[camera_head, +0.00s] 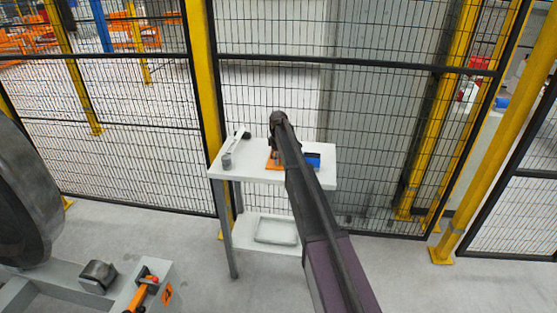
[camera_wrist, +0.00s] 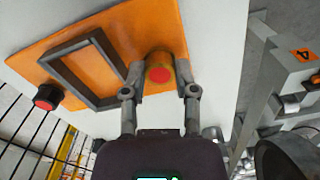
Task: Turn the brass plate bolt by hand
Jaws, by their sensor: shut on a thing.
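The brass plate bolt (camera_wrist: 159,58) is a short yellow-brown round piece with a red end face, at the right part of an orange plate (camera_wrist: 125,25) in the wrist view. My gripper (camera_wrist: 160,76) has one finger on each side of the bolt and is shut on it. The orange plate also shows on the table in the head view (camera_head: 272,164), partly behind my arm. The bolt is hidden there. I cannot tell how far the bolt is turned.
The white table (camera_head: 225,173) also carries a blue block (camera_head: 313,160) and a grey cylinder (camera_head: 226,161). Mesh fence (camera_head: 380,120) stands behind; a large wheel (camera_head: 30,200) is at left.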

